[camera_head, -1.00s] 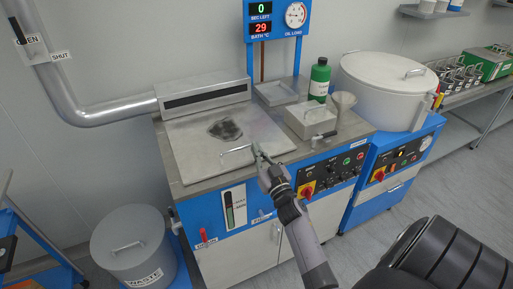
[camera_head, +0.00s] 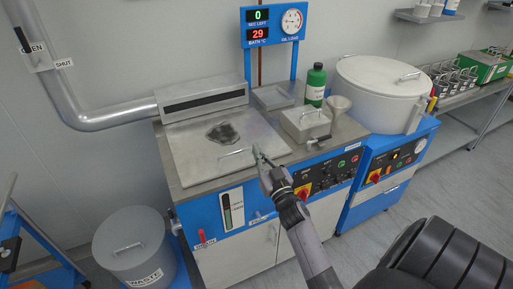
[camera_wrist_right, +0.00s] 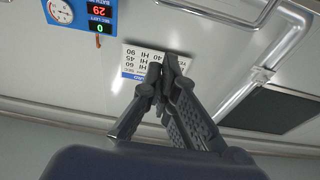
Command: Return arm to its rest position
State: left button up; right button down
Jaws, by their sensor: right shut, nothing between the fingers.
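My right gripper (camera_head: 259,155) is shut and empty in the head view. Its arm comes up from the lower right, and its tips show over the front right of the machine's flat grey lid (camera_head: 205,137). The tips are by the right end of the lid's handle (camera_head: 236,152); I cannot tell whether they touch it. In the right wrist view the fingers (camera_wrist_right: 163,75) are together with nothing between them, against the wall and a printed white label (camera_wrist_right: 150,60). My left gripper is not in view.
A small lidded box (camera_head: 305,124), a green bottle (camera_head: 315,84) and a funnel (camera_head: 339,104) stand right of the lid. A large round vessel (camera_head: 375,95) is further right. Floor at right is clear.

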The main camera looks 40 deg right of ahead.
jog(key=s+a+f+g+y+b, duration=0.1)
jog(key=s+a+f+g, duration=0.3)
jog(key=f, duration=0.9)
jog(key=s+a+f+n+g+y, duration=0.15)
jog(key=s+a+f, duration=0.3)
jog(key=f, duration=0.75)
jog(key=s+a+f+g+y+b, duration=0.1)
jog(key=s+a+f+g, duration=0.35)
jog(key=f, duration=0.85)
jog(key=s+a+f+n+g, duration=0.2)
jog(key=s+a+f+g, duration=0.2)
jog(key=s+f, duration=1)
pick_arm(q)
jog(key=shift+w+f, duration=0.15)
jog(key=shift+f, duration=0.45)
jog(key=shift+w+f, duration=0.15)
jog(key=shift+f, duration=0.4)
pick_arm(e)
jog(key=s+f+g, duration=0.2)
jog(key=s+f, duration=0.1)
jog(key=s, duration=0.7)
jog(key=s+a+f+n+g+y, duration=0.1)
jog(key=s+f+g, duration=0.2)
jog(key=s, duration=0.7)
jog(key=shift+a, duration=0.2)
